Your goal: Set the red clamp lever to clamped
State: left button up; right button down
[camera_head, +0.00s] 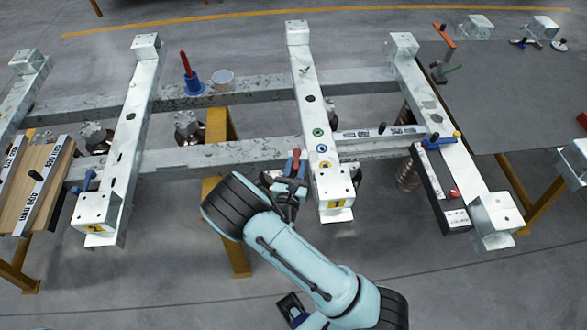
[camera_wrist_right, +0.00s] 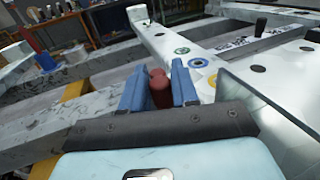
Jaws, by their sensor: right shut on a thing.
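The red clamp lever (camera_head: 296,162) stands roughly upright at the front end of the middle cross beam, beside its left edge. My right gripper (camera_head: 285,185) reaches it from the front and is shut on it. In the right wrist view the lever's red rounded grip (camera_wrist_right: 160,88) sits between the two blue fingers of the gripper (camera_wrist_right: 160,92). The lever's base is hidden by the gripper. A dark part with a blue patch at the bottom edge of the head view may be my left gripper; its jaws cannot be made out.
Another red lever (camera_head: 185,64) on a blue base stands on the rear rail. A wooden board (camera_head: 40,178) lies at the left. A black block (camera_head: 437,190) with a red knob and a blue handle (camera_head: 440,142) are at the right. A grey sheet (camera_head: 500,95) fills the right.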

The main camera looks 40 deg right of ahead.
pick_arm(q)
jog(key=shift+s, duration=0.25)
pick_arm(e)
jog(key=shift+s+d+r, duration=0.1)
jog(key=shift+s+d, duration=0.1)
jog(key=shift+d, duration=0.2)
jog(key=c, duration=1)
grip_release()
pick_arm(q)
jog(key=shift+d, duration=0.1)
pick_arm(e)
jog(key=shift+o, duration=0.2)
jog(key=shift+w, duration=0.15)
jog(key=shift+s+a, duration=0.3)
jog(key=shift+a, duration=0.25)
pick_arm(q)
jog(key=shift+s+f+b, duration=0.25)
jog(key=shift+f+b, duration=0.4)
jog(key=shift+f, duration=0.05)
pick_arm(e)
jog(key=v, duration=1.2)
